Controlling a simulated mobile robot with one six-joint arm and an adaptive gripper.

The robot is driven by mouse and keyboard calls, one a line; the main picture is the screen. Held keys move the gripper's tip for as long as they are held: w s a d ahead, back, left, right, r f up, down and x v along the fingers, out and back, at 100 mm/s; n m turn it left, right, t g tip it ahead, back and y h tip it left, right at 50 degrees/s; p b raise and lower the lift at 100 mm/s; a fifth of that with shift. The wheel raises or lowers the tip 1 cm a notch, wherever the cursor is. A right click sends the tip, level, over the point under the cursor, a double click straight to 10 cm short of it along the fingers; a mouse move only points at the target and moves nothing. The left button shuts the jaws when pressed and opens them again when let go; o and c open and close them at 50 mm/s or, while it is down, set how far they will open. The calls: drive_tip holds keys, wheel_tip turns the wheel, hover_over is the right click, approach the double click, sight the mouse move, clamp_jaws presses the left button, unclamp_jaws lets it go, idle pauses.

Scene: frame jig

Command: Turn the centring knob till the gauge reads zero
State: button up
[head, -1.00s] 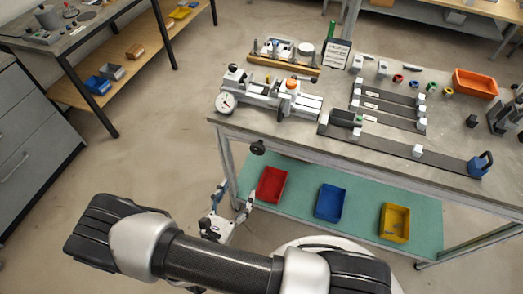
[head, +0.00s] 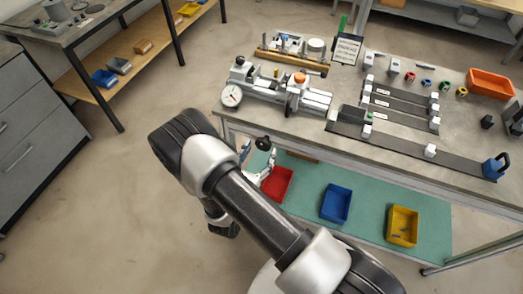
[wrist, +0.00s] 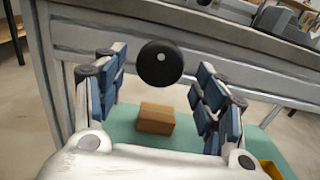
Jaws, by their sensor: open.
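The dial gauge (head: 232,96) has a round white face at the left end of the grey jig (head: 262,88) on the bench. Its needle shows, but its reading is too small to make out. A round black knob (head: 263,144) sits at the bench's front edge, below the jig. In the wrist view the knob (wrist: 160,64) faces me, with a pale dot at its centre. My gripper (wrist: 163,76) is open, with its blue-padded fingers left and right of the knob and visible gaps to it. In the head view my gripper (head: 259,166) is partly hidden by my arm.
The bench's metal front rail (wrist: 215,72) runs behind the knob. On the green lower shelf (head: 300,180) stand red (head: 280,184), blue (head: 336,204) and yellow (head: 403,226) bins. A brown box (wrist: 156,118) shows below the knob in the wrist view.

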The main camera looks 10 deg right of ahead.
drive_tip(key=shift+x, duration=1.15)
drive_tip(key=shift+c, duration=0.5)
drive_tip(key=c, duration=0.9)
